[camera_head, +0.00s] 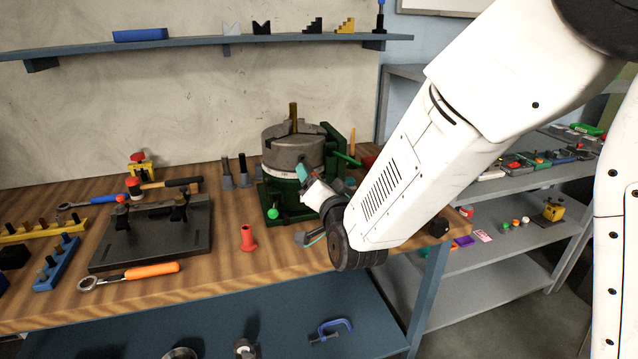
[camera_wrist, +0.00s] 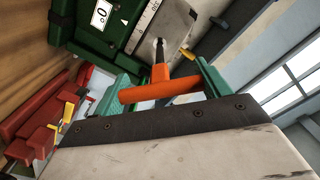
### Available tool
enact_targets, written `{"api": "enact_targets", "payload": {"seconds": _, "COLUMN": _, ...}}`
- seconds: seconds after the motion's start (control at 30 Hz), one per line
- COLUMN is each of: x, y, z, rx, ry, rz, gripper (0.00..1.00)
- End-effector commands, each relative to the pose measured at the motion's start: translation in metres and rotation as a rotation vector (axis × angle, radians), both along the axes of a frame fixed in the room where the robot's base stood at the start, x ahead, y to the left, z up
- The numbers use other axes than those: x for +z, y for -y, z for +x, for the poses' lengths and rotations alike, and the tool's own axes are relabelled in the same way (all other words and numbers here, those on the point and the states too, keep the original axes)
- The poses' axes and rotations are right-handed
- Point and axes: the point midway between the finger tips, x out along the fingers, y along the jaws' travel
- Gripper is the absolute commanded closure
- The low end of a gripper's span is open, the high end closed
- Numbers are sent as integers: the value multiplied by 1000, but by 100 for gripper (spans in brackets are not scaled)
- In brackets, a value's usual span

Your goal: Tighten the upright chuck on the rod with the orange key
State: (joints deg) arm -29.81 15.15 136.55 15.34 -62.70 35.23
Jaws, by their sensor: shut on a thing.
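The upright chuck (camera_head: 288,150) is a grey steel cylinder on a green rotary base (camera_head: 272,194), with the brass rod (camera_head: 293,110) standing upright from its top. In the wrist view the chuck's side (camera_wrist: 172,22) is close ahead. My gripper (camera_head: 305,172) is at the chuck's near right side. In the wrist view its teal fingers (camera_wrist: 162,82) are shut on the crossbar of the orange key (camera_wrist: 160,90). The key's shank points at the chuck's side, its tip at a round hole there. I cannot tell how deep it sits. The key is hidden in the head view.
A red flanged sleeve (camera_head: 248,238) and dark posts (camera_head: 227,174) stand left of the base. A dark plate (camera_head: 150,238) and an orange-handled wrench (camera_head: 140,275) lie further left. A green handle (camera_head: 346,158) juts from the base's right. A shelf (camera_head: 200,45) runs behind.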

Motion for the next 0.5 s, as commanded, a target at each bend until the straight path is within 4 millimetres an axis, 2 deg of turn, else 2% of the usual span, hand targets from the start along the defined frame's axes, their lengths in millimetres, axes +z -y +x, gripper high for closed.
{"api": "enact_targets", "payload": {"seconds": 0.5, "x": 0, "y": 10, "z": -36, "rx": 1, "ry": 1, "rz": 0, "gripper": 65}}
